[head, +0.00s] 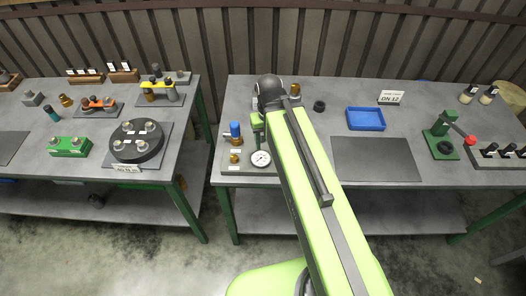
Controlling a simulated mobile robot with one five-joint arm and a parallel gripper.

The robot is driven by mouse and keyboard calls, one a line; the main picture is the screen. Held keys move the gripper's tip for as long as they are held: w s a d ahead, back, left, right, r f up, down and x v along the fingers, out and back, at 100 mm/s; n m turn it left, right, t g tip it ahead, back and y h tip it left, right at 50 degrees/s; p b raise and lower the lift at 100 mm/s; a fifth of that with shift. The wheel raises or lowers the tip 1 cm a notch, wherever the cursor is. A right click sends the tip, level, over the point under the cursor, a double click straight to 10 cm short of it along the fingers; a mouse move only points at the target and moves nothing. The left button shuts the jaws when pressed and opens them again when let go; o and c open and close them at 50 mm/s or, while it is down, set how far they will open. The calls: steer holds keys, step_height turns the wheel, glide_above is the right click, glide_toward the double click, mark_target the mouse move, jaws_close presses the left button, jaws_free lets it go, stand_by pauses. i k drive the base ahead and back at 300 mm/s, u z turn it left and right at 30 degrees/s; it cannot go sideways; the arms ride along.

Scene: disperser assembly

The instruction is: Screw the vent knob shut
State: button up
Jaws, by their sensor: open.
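A grey plate (236,169) at the left end of the right-hand table carries a fitting with a blue cap (235,129), a small brass knob (235,158) and a round white gauge (261,158). I cannot tell for sure which part is the vent knob; small labels there are too small to read. My gripper (257,130) is over this plate, just right of the blue-capped fitting and above the gauge in the picture. It is open, and my arm hides part of it. I see nothing between its fingers, and cannot tell whether it touches anything.
Behind my arm stand another brass fitting (295,90) and a black ring (319,106). A blue tray (366,118), a dark mat (376,159) and a green press with a red knob (445,123) are to the right. A gap separates the left table (100,190).

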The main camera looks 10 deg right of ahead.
mark_target(234, 159)
steer(key=u, duration=0.25)
steer(key=k, duration=0.95)
steer(key=u, duration=1.1)
steer(key=i, duration=0.7)
steer(key=u, duration=0.05)
